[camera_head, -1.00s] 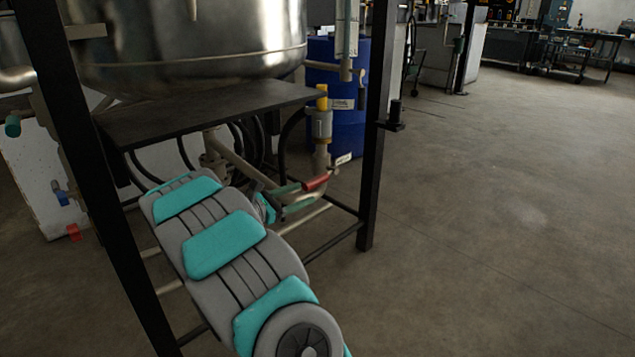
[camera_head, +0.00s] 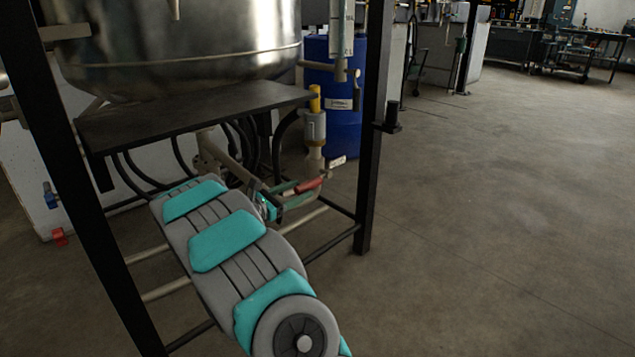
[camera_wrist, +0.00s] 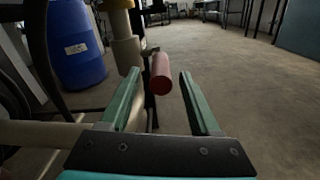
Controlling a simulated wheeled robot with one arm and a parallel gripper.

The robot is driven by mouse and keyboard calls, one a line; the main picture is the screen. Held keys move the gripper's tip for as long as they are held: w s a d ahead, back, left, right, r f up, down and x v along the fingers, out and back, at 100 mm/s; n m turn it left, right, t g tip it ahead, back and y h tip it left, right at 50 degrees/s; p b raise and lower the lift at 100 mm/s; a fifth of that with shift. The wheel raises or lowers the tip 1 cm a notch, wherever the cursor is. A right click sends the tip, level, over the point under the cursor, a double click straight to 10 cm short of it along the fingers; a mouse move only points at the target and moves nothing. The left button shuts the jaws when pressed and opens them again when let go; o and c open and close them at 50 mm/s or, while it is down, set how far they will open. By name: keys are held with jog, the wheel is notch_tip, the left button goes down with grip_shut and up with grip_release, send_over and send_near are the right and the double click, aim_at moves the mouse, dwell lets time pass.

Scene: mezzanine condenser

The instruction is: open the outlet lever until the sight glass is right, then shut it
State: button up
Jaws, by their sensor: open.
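The outlet lever has a red grip (camera_head: 309,184), low beside the pale outlet pipe under the vessel. In the wrist view the red grip (camera_wrist: 161,76) points toward me, between the green fingertips and nearer the left one. My gripper (camera_wrist: 158,84) is open around the grip's near end, with a clear gap on the right; contact on the left cannot be told. In the head view my gripper (camera_head: 290,193) is small and partly hidden by my arm. What looks like the sight glass (camera_head: 342,28) is a pale vertical tube at upper right; its reading is too small to tell.
A steel vessel (camera_head: 175,45) sits above a dark shelf (camera_head: 190,118) in a black frame, whose right post (camera_head: 372,150) stands close beside the lever. A blue drum (camera_head: 335,125) is behind. Dark hoses hang under the shelf. Open floor (camera_head: 500,220) lies to the right.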

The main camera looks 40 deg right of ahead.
aim_at(315, 183)
jog(key=d, duration=0.7)
jog(key=shift+w, duration=0.2)
grip_shut()
dwell(1.2)
